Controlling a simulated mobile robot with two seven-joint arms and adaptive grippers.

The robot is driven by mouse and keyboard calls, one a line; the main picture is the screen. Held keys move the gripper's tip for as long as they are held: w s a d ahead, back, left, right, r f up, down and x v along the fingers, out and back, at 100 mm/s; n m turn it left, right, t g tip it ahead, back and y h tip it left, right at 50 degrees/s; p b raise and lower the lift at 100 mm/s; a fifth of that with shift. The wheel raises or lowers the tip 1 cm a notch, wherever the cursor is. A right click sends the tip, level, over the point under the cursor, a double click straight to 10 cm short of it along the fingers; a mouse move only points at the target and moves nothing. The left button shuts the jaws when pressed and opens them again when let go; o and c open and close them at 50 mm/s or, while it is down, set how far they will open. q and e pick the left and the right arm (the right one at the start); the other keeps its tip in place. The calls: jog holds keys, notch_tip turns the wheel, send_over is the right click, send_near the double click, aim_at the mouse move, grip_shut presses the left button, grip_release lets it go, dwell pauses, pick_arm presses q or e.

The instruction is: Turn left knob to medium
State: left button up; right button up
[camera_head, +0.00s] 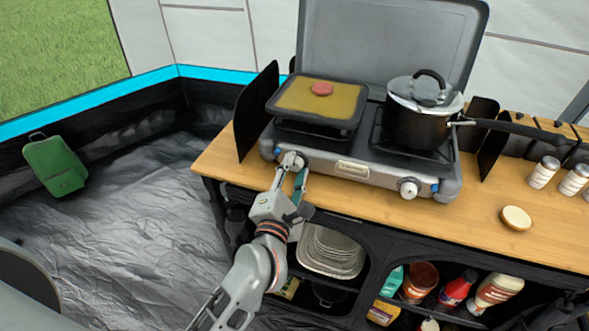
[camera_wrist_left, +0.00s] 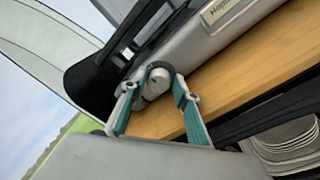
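The camping stove (camera_head: 343,168) stands on the wooden counter, with its left knob (camera_head: 292,160) and right knob (camera_head: 409,187) on the front face. My left gripper (camera_head: 296,172) is at the left knob. In the left wrist view, the grey left knob (camera_wrist_left: 156,84) sits between the tips of my left gripper's two teal fingers (camera_wrist_left: 156,98). The fingers stand apart on either side of it; I cannot tell whether they touch it. The knob's marks are too small to read. My right gripper is not in view.
A griddle pan (camera_head: 318,127) with a round red patty (camera_head: 322,89) is on the left burner. A lidded black pot (camera_head: 418,127) is on the right burner. A windscreen (camera_head: 254,112) stands left of the stove. Shakers and a bun (camera_head: 516,218) are at the right.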

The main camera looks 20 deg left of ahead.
pick_arm(q)
jog(key=c, duration=0.8)
